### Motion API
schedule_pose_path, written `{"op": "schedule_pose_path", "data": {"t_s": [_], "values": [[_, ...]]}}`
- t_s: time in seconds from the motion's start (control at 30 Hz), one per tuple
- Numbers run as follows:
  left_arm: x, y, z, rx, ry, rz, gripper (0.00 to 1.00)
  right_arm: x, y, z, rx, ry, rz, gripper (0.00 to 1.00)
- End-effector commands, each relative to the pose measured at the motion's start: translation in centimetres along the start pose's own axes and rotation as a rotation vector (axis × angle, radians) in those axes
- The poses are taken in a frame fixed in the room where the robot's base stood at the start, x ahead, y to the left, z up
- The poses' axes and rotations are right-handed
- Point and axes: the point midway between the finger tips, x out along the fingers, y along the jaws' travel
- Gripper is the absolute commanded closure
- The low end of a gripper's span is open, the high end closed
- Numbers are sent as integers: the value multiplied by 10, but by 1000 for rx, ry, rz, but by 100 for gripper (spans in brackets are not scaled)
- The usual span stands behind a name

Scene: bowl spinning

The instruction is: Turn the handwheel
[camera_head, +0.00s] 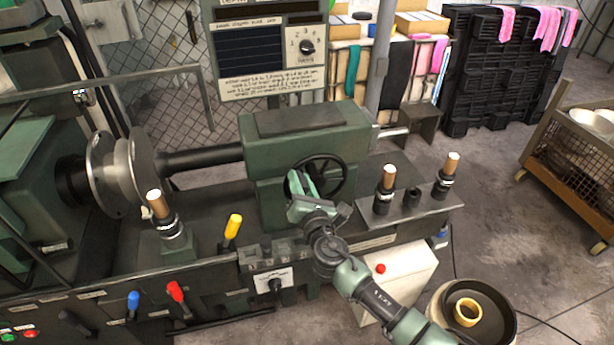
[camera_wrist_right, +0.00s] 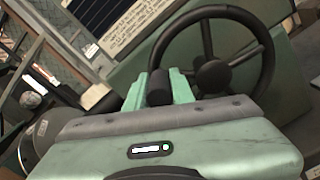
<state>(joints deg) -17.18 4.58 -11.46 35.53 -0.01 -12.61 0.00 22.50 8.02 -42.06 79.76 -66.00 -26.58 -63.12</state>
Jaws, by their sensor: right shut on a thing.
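The black handwheel (camera_head: 329,166) is on the front end of the green tailstock (camera_head: 300,140) of a lathe, in the middle of the head view. In the right wrist view the handwheel (camera_wrist_right: 262,50) fills the upper right, with its rim, hub and spokes showing. My right gripper (camera_head: 300,184) is at the left side of the wheel. In the right wrist view its green fingers (camera_wrist_right: 160,88) are shut around a dark handle (camera_wrist_right: 159,86) at the wheel's left rim. The fingers partly hide the handle. My left gripper is in neither view.
A yellow lever (camera_head: 233,226) and a wood-topped tool post (camera_head: 160,210) stand left of my right arm. Two more wood-topped posts (camera_head: 386,185) stand on the shelf to the right. A white box with a red button (camera_head: 381,268) lies beside my arm.

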Motion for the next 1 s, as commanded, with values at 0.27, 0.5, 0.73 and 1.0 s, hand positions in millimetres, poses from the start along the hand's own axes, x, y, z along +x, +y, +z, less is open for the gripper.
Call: {"op": "schedule_pose_path", "data": {"t_s": [0.27,0.5,0.73,1.0], "values": [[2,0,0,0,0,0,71,-1,2,-24,-262,6,5,100],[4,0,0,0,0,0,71,-1,-2,-41,-487,9,5,100],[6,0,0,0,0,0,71,-1,-8,-54,-674,8,4,100],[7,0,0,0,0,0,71,-2,-14,-64,-821,10,4,100]]}}
